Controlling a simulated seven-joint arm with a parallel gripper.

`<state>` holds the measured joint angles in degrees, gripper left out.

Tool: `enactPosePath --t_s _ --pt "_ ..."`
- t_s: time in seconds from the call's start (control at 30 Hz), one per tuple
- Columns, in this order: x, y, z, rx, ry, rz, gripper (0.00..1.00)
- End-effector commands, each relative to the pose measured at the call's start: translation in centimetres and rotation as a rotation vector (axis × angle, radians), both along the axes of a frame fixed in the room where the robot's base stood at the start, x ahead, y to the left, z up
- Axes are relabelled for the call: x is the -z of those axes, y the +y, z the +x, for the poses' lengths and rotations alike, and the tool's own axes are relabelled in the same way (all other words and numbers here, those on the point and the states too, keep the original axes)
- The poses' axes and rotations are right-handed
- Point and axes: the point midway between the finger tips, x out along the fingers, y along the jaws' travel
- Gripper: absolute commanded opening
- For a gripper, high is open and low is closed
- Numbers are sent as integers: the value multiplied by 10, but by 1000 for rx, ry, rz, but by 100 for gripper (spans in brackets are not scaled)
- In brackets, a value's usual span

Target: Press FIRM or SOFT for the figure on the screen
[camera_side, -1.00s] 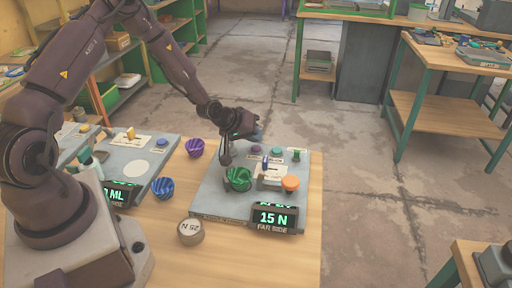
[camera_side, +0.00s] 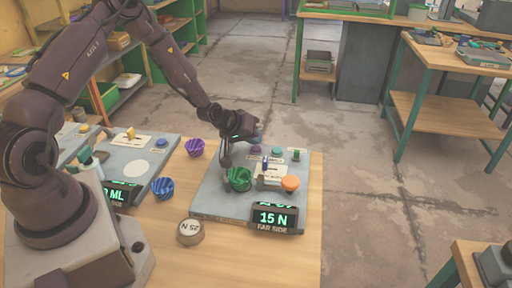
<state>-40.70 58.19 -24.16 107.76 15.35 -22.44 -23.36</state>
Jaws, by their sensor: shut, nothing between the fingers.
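The screen (camera_side: 273,219) at the near right of the grey plate (camera_side: 222,212) reads "15 N" with "FAR SIDE" below it. On the plate are a green striped knob (camera_side: 239,179), an orange button (camera_side: 290,184), a purple button (camera_side: 256,150), a teal button (camera_side: 275,151) and a small green peg (camera_side: 296,155). Labels by the buttons are too small to read. My gripper (camera_side: 226,164) is shut and empty, pointing down just above and left of the green knob. I cannot tell whether it touches the plate.
A round weight (camera_side: 190,232) marked "N" stands in front of the plate. A purple striped ball (camera_side: 195,147) and a blue one (camera_side: 162,188) lie to the left. Another grey panel (camera_side: 140,152) with a screen (camera_side: 120,193) reading "ML" stands further left. The wooden table (camera_side: 250,262) is bare in front.

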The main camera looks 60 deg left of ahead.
Motion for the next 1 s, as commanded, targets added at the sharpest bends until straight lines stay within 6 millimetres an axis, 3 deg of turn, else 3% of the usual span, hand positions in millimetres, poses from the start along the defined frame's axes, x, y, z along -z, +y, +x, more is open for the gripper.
enactPosePath --t_s 1.0 --pt "13 0 1 6 -6 10 0"
